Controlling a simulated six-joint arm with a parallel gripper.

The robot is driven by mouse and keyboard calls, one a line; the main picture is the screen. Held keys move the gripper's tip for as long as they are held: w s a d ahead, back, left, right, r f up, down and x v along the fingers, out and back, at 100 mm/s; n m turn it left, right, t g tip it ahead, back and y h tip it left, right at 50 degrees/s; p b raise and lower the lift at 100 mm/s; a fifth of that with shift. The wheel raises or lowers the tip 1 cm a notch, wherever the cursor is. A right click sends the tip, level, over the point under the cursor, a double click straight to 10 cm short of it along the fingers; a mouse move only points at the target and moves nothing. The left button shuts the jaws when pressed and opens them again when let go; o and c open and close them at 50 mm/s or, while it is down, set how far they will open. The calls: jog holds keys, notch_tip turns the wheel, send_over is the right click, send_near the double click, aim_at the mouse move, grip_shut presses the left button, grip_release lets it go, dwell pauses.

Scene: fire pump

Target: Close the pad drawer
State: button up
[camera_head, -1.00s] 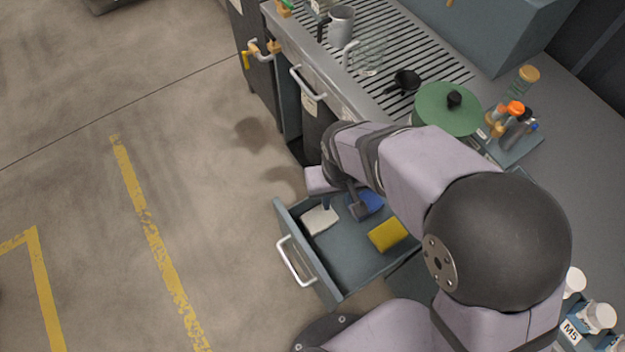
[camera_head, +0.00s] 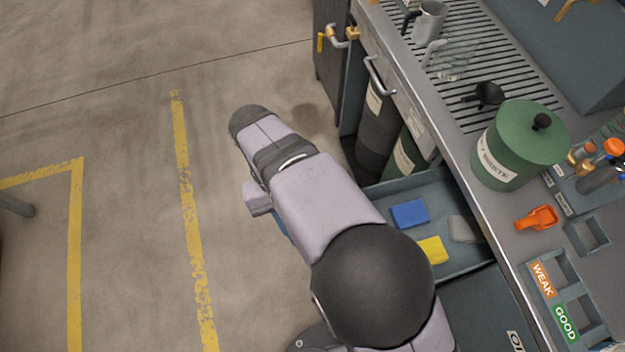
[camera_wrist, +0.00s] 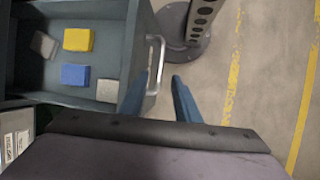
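The pad drawer (camera_head: 395,187) is pulled open under the counter. It holds a blue pad (camera_head: 410,213), a yellow pad (camera_head: 433,249) and a grey pad (camera_head: 464,229). The wrist view shows the drawer (camera_wrist: 120,50) with these pads and a white pad (camera_wrist: 108,90) near its front. My arm hides the drawer front and handle in the head view. In the wrist view, the silver handle (camera_wrist: 158,58) is just ahead of my gripper (camera_wrist: 160,76), nearer its left finger. The gripper is open and empty; contact with the handle cannot be told.
The counter above carries a green canister (camera_head: 507,155), an orange scoop (camera_head: 537,218) and a tray marked WEAK and GOOD (camera_head: 541,279). An open cupboard bay with dark cylinders (camera_head: 379,130) is beside the drawer.

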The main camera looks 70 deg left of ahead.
jog(key=shift+p+x, duration=0.45)
jog(key=shift+x, duration=3.25)
grip_shut()
